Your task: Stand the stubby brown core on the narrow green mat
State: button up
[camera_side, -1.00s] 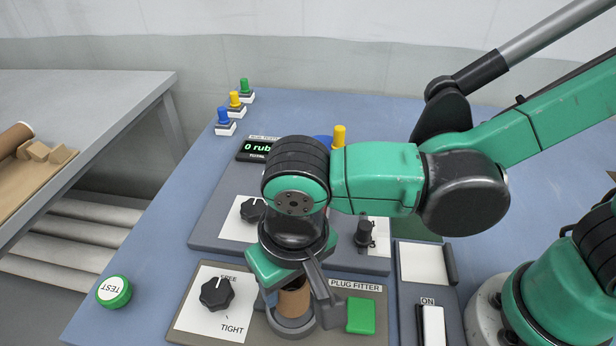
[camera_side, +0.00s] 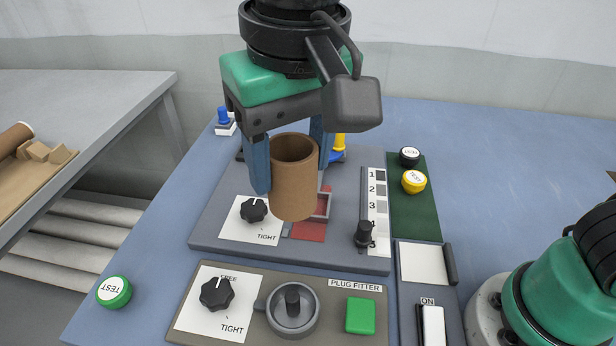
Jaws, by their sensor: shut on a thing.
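The stubby brown core (camera_side: 294,180) is a short hollow tube, held upright with its open end up. My gripper (camera_side: 290,165) is shut on it, with blue fingers at its sides, and holds it raised above the panels. The narrow green mat (camera_side: 414,217) is a dark green strip on the blue table, to the right of the core. A black button and a yellow button (camera_side: 414,182) sit at the mat's far end. The mat's near part is bare.
The plug fitter (camera_side: 293,310) has a grey cup with a dark post, a black knob (camera_side: 216,293) and a green button (camera_side: 360,315). Behind it is a panel with another knob and a numbered scale (camera_side: 377,215). A green TEST button (camera_side: 114,292) is at left.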

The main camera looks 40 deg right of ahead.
jog(key=w+d+f+m, duration=0.2)
jog(key=d+f+m, duration=0.15)
jog(key=d, duration=0.35)
jog(key=w+d+f+m, duration=0.2)
jog(key=d+f+m, duration=0.15)
jog(key=d, duration=0.35)
jog(key=shift+s+d+f+m+g+h, duration=0.15)
jog(key=shift+s+d+f+m, duration=0.55)
jog(key=shift+d+f, duration=1.05)
jog(key=shift+s+d+f+m+g+h, duration=0.1)
jog(key=shift+s+d+f+m+h, duration=0.15)
jog(key=shift+s+d+f+m, duration=0.95)
jog(key=shift+s+d+f+m+g+h, duration=0.1)
jog(key=shift+s+d+f+m+h, duration=0.1)
jog(key=shift+d+f, duration=2.05)
jog(key=shift+f, duration=0.7)
jog(key=shift+f, duration=0.65)
